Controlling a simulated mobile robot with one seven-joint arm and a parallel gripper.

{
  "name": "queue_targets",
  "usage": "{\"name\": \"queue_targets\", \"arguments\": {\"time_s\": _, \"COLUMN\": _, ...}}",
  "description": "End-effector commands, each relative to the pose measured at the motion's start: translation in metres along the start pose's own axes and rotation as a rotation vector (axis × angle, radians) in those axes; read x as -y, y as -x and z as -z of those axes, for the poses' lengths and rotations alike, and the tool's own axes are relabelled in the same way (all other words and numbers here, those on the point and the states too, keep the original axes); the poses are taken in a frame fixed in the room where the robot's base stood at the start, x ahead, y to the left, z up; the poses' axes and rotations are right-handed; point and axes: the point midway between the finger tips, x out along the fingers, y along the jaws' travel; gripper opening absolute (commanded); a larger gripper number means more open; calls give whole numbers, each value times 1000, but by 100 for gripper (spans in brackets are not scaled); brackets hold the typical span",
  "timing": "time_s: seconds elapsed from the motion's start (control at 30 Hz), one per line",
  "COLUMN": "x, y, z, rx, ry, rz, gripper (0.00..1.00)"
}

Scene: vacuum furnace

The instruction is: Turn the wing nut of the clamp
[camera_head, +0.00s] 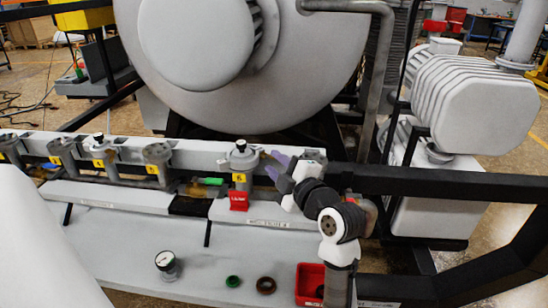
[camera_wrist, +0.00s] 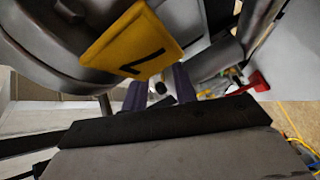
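My gripper (camera_head: 272,165) is beside the right-hand grey flanged fitting (camera_head: 241,158), its two purple fingers pointing left towards it. The fingers also show in the wrist view (camera_wrist: 160,92), apart, with a gap between them. A small dark rounded part (camera_wrist: 160,88) shows in that gap; I cannot tell whether it is the wing nut or whether it lies between the fingertips or beyond them. A yellow number tag (camera_wrist: 132,45) hangs close in front of the wrist camera and covers part of the view. The clamp and wing nut are not clearly distinguishable in the head view.
A red tag (camera_head: 239,201) hangs below the fitting. More fittings (camera_head: 158,153) line the rail to the left. A gauge (camera_head: 166,262), green ring (camera_head: 233,281), brown ring (camera_head: 266,285) and red bin (camera_head: 309,282) are on the front shelf. The large furnace vessel (camera_head: 290,75) rises behind.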

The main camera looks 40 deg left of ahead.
Motion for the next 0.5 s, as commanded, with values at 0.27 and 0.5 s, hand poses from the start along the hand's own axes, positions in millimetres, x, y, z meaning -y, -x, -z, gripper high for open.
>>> {"name": "queue_targets", "arguments": {"time_s": 0.27, "x": 0, "y": -14, "z": 0, "rx": 0, "ry": 0, "rz": 0, "gripper": 28}}
{"name": "queue_targets", "arguments": {"time_s": 0.5, "x": 0, "y": -14, "z": 0, "rx": 1, "ry": 1, "rz": -1, "gripper": 22}}
